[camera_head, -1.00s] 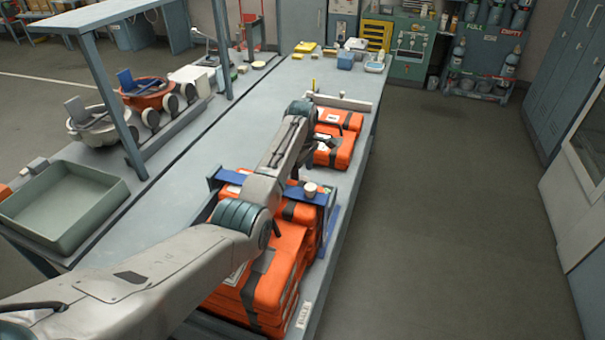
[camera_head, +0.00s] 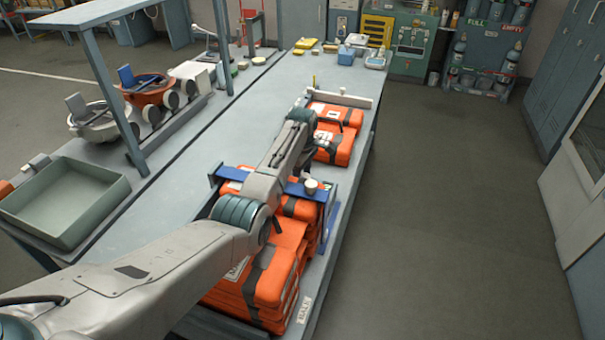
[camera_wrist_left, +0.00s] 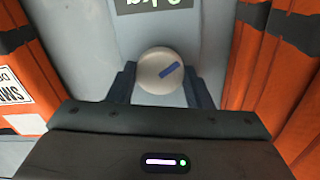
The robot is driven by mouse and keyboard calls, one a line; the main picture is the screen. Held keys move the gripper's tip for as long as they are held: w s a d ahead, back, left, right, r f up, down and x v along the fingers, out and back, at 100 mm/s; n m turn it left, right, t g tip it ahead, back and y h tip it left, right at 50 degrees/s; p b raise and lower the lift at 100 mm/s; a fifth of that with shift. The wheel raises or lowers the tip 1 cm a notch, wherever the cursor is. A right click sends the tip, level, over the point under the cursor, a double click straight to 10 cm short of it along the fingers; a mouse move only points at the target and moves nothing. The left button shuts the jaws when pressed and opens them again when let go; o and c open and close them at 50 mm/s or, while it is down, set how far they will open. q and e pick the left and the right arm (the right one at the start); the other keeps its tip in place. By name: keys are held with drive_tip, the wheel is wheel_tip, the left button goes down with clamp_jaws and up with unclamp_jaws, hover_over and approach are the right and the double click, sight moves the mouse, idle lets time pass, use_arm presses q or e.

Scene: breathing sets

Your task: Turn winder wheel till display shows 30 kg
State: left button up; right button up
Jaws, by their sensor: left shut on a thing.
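In the left wrist view, a round pale wheel (camera_wrist_left: 158,72) with a blue bar mark sits on a grey surface. The bar slants up to the right. The dark fingers of my left gripper (camera_wrist_left: 160,86) are closed on the wheel, one at each side. A dark display (camera_wrist_left: 158,4) with pale characters is above it; it is cut off by the picture edge, so its number cannot be read. In the head view, my left arm reaches over the table and hides the gripper. My right gripper is in neither view.
Orange packs (camera_head: 275,282) are stacked in a blue frame (camera_head: 326,196) with a pale knob on top. More orange packs (camera_head: 334,148) lie behind. A green-grey tray (camera_head: 108,207) stands at the left. The table middle is clear.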

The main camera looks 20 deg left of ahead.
use_arm(q)
drive_tip(key=shift+r+m+p, duration=0.1)
drive_tip(key=shift+m+p, duration=0.25)
drive_tip(key=shift+m, duration=0.25)
drive_tip(key=m+p, duration=0.1)
drive_tip(key=m, duration=0.2)
drive_tip(key=m+p, duration=0.1)
drive_tip(key=m, duration=0.2)
drive_tip(key=shift+m, duration=0.3)
drive_tip(key=shift+w+m+p, duration=0.1)
drive_tip(key=shift+m+p, duration=0.4)
drive_tip(key=shift+m, duration=0.9)
drive_tip(key=o, duration=1)
